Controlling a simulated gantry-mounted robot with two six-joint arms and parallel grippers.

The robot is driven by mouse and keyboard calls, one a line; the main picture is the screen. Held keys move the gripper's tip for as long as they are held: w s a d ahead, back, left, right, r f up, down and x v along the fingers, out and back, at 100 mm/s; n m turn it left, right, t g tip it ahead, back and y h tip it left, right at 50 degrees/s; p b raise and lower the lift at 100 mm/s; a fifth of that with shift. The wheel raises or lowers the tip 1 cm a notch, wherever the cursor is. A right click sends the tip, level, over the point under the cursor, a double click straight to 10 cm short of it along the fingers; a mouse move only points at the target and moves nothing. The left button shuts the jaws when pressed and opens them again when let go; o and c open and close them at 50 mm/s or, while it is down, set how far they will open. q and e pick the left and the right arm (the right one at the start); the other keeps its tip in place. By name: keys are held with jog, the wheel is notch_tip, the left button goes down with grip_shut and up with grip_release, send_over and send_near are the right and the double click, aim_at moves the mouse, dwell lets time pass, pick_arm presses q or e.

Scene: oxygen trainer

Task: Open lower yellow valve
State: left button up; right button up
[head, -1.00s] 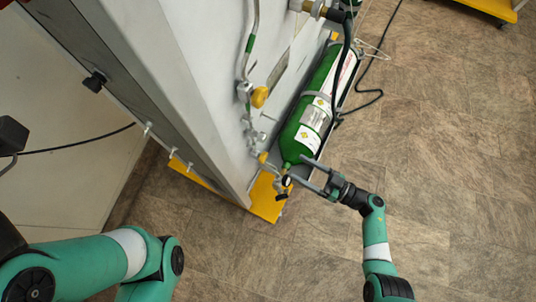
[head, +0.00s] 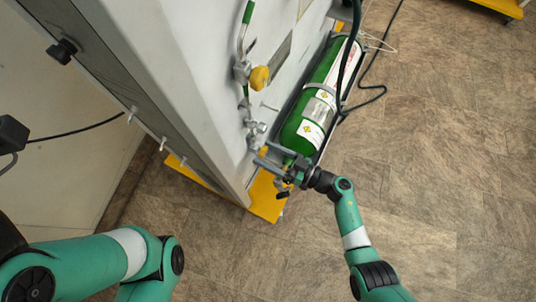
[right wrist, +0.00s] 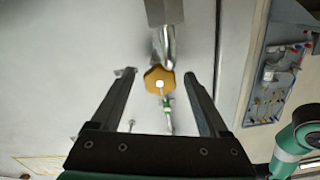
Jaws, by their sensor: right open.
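The lower yellow valve is a small lobed knob (right wrist: 159,80) on a metal fitting against the grey panel. In the right wrist view it sits between my right gripper's two spread fingertips (right wrist: 159,76), with a gap on each side. In the head view my right gripper (head: 262,154) reaches in from the right at the panel's lower pipe fittings, its fingers open, and they largely hide the lower knob. A larger upper yellow valve (head: 259,79) is higher on the same pipe. My left gripper is out of view; only the left arm shows.
A green gas cylinder (head: 307,128) stands close beside the right gripper, strapped to the cabinet. A black hose (head: 350,65) hangs over it. The cabinet (head: 190,95) has a yellow base plate (head: 266,200). The floor (head: 440,150) to the right is clear.

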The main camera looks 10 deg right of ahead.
grip_shut()
dwell(0.4)
jog(key=shift+n, duration=0.4)
jog(key=shift+r+n+p, duration=0.1)
jog(key=shift+n+p, duration=0.4)
jog(key=shift+n, duration=2.5)
grip_release()
